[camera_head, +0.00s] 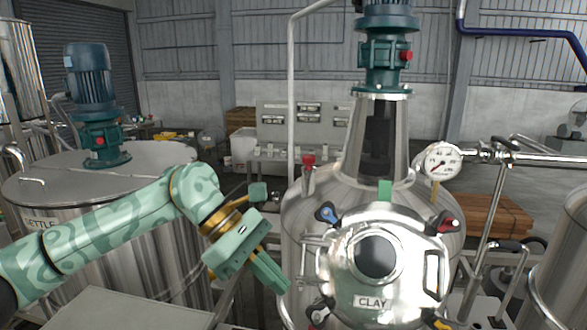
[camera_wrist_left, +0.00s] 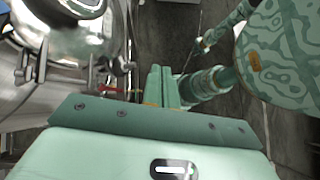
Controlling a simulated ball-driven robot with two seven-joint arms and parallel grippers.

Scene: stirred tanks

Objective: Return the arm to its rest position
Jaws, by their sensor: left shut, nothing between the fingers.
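My left arm reaches in from the left in the head view. My left gripper (camera_head: 280,282) is shut and empty, its fingers pointing down and right just left of the steel tank marked CLAY (camera_head: 372,303). In the left wrist view the shut fingers (camera_wrist_left: 161,85) show at the middle, with the tank's shiny steel side (camera_wrist_left: 50,75) at the left. I cannot tell how wide the gap between the fingers and the tank is. My right gripper is not in view.
The CLAY tank's round hatch has several coloured clamp knobs. A pressure gauge (camera_head: 439,161) sits at its upper right. A grey control panel (camera_head: 300,125) stands behind.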

